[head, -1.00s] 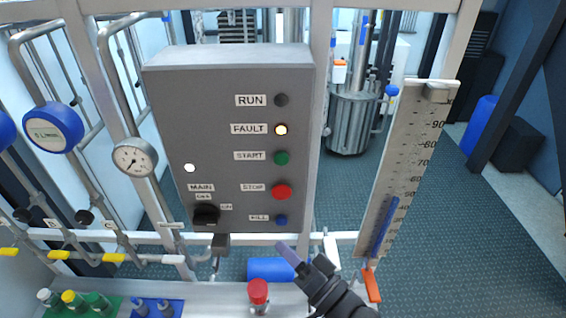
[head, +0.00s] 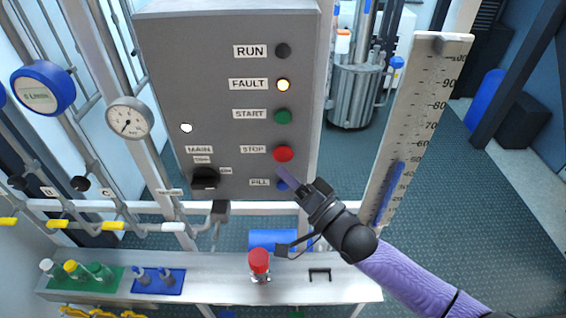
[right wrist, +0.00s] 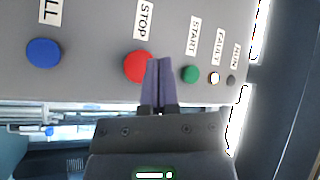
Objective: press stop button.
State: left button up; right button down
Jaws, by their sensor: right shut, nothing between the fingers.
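The red stop button (head: 283,153) sits on the right side of the grey control panel (head: 225,60), beside its STOP label. In the right wrist view the closed fingers (right wrist: 158,64) overlap the right edge of the red button (right wrist: 137,66). I cannot tell whether they touch it. The green start button (head: 283,116) is above the stop button. My left gripper is not in view.
A black main switch (head: 205,178) is at the panel's lower left. A ruled scale (head: 425,110) stands to the right.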

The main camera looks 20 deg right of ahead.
aim_at(277, 154)
jog(key=shift+w+d+b, duration=0.25)
jog(key=shift+w+b, duration=0.1)
jog(key=shift+w, duration=0.55)
jog(key=shift+w, duration=0.15)
dwell(1.3)
jog(key=shift+w+d, duration=0.1)
jog(key=shift+w, duration=0.15)
jog(key=shift+w+d+b, duration=0.15)
jog(key=shift+w+b, duration=0.3)
jog(key=shift+b, duration=0.25)
dwell(0.5)
jog(key=shift+s+a+p, duration=0.25)
jog(key=shift+s+p, duration=0.55)
jog(key=shift+s, duration=0.05)
